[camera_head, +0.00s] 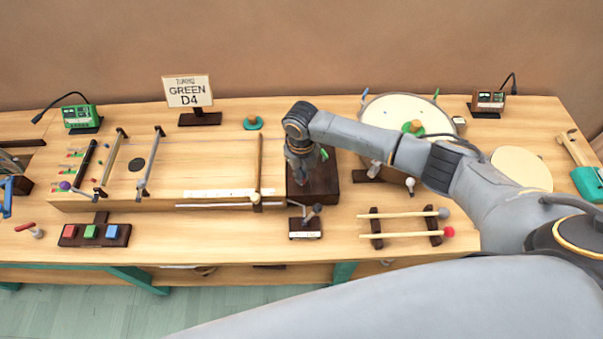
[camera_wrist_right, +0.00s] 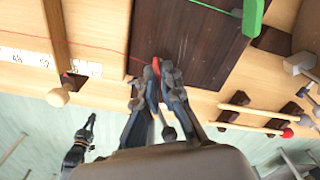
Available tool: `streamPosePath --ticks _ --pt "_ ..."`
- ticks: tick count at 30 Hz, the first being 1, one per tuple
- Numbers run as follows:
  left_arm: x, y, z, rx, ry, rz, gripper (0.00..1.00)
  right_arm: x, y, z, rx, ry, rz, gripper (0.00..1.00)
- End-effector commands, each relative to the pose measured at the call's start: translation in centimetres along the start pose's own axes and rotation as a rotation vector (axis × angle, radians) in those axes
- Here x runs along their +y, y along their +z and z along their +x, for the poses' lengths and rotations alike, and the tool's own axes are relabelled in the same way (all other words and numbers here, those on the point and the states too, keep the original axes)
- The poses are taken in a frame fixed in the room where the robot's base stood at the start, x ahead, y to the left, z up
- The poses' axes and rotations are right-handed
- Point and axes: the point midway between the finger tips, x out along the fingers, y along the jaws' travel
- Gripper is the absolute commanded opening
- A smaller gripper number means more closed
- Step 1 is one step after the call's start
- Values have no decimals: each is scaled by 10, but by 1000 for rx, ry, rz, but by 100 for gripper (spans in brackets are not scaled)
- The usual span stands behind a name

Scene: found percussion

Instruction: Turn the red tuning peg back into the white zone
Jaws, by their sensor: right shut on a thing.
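The red tuning peg (camera_wrist_right: 155,68) shows between my right fingertips (camera_wrist_right: 158,78) in the right wrist view. My right gripper (camera_head: 300,172) is shut on it at the edge of the dark wooden block (camera_head: 328,188). In the head view the gripper and wrist hide the red peg. A green peg (camera_head: 324,153) stands on the same block, and its green handle (camera_wrist_right: 252,15) shows in the wrist view. I cannot make out the white zone or the peg's angle against it.
A sign reading GREEN D4 (camera_head: 188,92) stands behind the long string board (camera_head: 205,160). A small lever stand (camera_head: 305,222) is in front of the block. Two mallets (camera_head: 402,214) lie on a rack to the right, and a drum (camera_head: 405,108) stands behind.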

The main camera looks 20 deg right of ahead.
Motion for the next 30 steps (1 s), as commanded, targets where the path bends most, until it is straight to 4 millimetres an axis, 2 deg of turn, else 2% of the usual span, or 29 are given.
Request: streamPosePath --ticks 2,3,6,15,19,30 --pt "0 0 0 0 0 0 0 -1 2 -1 -4 -1 1 0" --pt "0 0 0 0 0 0 0 -1 2 -1 -4 -1 2 10" --pt "0 0 0 0 0 0 0 0 1 -1 -3 0 2 29" --pt "-2 1 0 -1 -2 0 0 0 1 -1 -2 0 1 29" --pt "-2 1 0 -1 -2 0 0 0 2 -11 -4 1 1 29" --pt "-1 0 0 0 -1 0 0 -1 2 -86 -7 0 0 29"
